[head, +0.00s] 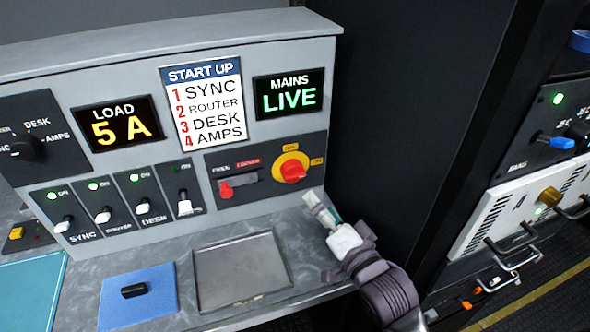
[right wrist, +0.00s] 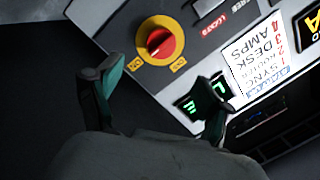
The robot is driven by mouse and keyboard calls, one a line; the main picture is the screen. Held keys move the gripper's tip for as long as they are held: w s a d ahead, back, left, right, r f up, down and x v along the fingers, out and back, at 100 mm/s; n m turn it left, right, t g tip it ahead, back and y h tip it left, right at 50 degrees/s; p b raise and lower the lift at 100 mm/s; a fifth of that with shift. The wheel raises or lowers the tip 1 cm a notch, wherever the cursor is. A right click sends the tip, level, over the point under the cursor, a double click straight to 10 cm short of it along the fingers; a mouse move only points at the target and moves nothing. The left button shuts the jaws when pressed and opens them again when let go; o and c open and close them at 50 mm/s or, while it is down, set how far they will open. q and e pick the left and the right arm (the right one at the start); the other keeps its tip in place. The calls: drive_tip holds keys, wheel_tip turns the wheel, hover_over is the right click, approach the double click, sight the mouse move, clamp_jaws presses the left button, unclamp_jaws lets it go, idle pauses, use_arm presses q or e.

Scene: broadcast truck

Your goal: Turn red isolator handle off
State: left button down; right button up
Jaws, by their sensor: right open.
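The red isolator handle (head: 293,171) sits on a round yellow plate at the right end of the dark lower panel. In the right wrist view the handle (right wrist: 160,42) lies ahead of the fingers, on its yellow plate. The mains display (head: 289,94) above it reads LIVE in green. My right gripper (head: 322,208) is just below and right of the handle, apart from it. In the right wrist view its two fingers (right wrist: 158,103) are spread, with nothing between them. My left gripper is not in view.
A red slider (head: 226,190) is left of the handle, and several toggle switches (head: 103,213) are further left. A grey tray (head: 241,270) and a blue mat (head: 138,298) lie on the desk. A rack with a blue-handled switch (head: 560,142) stands at the right.

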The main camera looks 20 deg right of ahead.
sight(298, 177)
drive_tip(key=w, duration=0.4)
drive_tip(key=w+a+p, duration=0.1)
drive_tip(key=w, duration=0.1)
drive_tip(key=shift+r, duration=0.15)
drive_tip(key=w, duration=0.4)
drive_tip(key=shift+w+a+p, duration=0.2)
drive_tip(key=shift+a+p, duration=0.1)
drive_tip(key=shift+w, duration=0.3)
drive_tip(key=shift+c, duration=0.7)
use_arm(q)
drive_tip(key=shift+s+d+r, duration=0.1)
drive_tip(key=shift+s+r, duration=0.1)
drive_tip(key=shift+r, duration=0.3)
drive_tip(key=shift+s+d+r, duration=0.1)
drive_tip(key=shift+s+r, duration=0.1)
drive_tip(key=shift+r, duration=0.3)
use_arm(e)
drive_tip(key=c, duration=1)
